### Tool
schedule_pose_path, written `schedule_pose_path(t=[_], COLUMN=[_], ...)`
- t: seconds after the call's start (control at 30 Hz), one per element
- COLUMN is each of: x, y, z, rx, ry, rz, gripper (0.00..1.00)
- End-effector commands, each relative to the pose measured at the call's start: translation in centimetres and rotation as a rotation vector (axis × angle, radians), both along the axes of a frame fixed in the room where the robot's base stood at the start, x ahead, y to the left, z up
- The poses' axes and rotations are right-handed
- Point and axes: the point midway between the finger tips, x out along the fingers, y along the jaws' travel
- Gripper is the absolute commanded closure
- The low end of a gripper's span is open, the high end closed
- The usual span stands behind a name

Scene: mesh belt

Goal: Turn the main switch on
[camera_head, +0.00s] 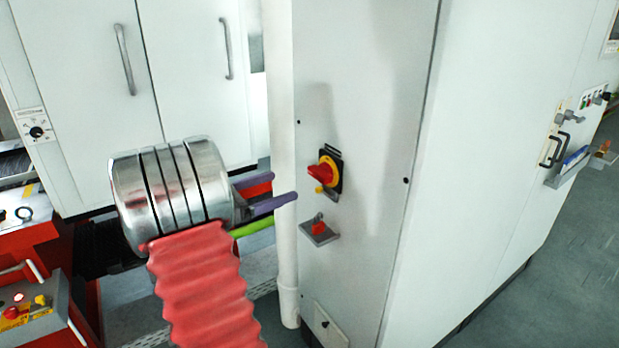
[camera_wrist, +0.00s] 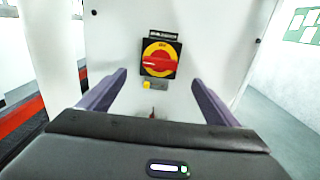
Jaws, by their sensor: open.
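The main switch (camera_head: 323,173) is a red rotary handle on a yellow disc with a black plate, on the front of a white cabinet. In the wrist view the switch (camera_wrist: 158,62) is ahead, between and beyond my fingers, with its red handle lying nearly horizontal. A small yellow piece (camera_wrist: 153,85) hangs below the handle. My gripper (camera_head: 283,190) has two purple fingers, apart and empty, to the left of the switch in the head view. It also shows in the wrist view (camera_wrist: 158,80). The fingers are not touching the switch.
A small grey bracket with a red part (camera_head: 319,230) sticks out below the switch. A white vertical pipe (camera_head: 284,160) runs along the cabinet's left edge. White doors with handles (camera_head: 124,60) stand behind. A red machine with a control box (camera_head: 25,315) is at lower left.

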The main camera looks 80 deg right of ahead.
Motion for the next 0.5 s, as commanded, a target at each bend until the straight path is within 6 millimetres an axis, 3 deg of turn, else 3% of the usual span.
schedule_pose_path(t=[0.5], x=[-5.5], y=[-6.0], z=[0.0], rx=[0.0], ry=[0.0], rz=[-0.004], gripper=[0.16])
